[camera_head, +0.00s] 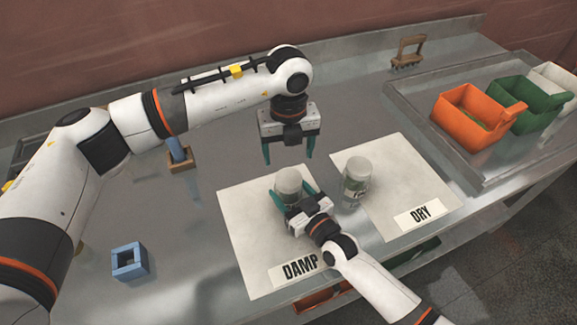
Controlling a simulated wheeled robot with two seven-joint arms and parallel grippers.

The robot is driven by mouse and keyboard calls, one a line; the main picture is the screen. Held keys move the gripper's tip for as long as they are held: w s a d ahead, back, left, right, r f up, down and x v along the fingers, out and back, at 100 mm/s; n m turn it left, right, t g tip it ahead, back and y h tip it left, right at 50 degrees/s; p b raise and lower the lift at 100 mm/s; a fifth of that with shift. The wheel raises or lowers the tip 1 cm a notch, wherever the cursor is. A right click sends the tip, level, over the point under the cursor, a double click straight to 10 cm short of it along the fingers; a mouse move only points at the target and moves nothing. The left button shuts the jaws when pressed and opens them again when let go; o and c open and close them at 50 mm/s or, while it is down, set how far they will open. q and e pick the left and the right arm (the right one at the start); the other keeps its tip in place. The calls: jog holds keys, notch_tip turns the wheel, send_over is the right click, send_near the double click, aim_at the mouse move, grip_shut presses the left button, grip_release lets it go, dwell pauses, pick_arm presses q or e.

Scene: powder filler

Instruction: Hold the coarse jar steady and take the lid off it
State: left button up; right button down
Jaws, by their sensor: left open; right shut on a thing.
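Two lidded jars stand upright near the middle of the metal table. One jar (289,184) is on the white sheet marked DAMP, and my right gripper (293,193) is shut on it from the front. Its pale lid shows on top, while the gripper hides part of its body. The other jar (356,178) stands at the left edge of the DRY sheet, with a label on its side. I cannot tell from the labels which jar is the coarse one. My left gripper (288,152) is open and empty, pointing down above and behind the held jar, apart from it.
The DAMP sheet (240,225) and DRY sheet (410,180) lie side by side. A tray (425,108) at the right holds orange (465,117) and green (535,108) bins. A wooden stand (408,52) is at the back.

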aim_at(288, 178)
pick_arm(q)
jog(key=m, duration=0.6)
jog(key=shift+m, duration=0.3)
jog(key=m, duration=0.6)
jog(key=shift+m, duration=0.4)
jog(key=m, duration=0.6)
jog(key=shift+m, duration=0.3)
jog(key=m, duration=0.6)
jog(key=shift+m, duration=0.4)
jog(key=m, duration=1.6)
jog(key=shift+f, duration=0.55)
notch_tip(288, 178, down, 7)
jog(key=shift+r, duration=0.1)
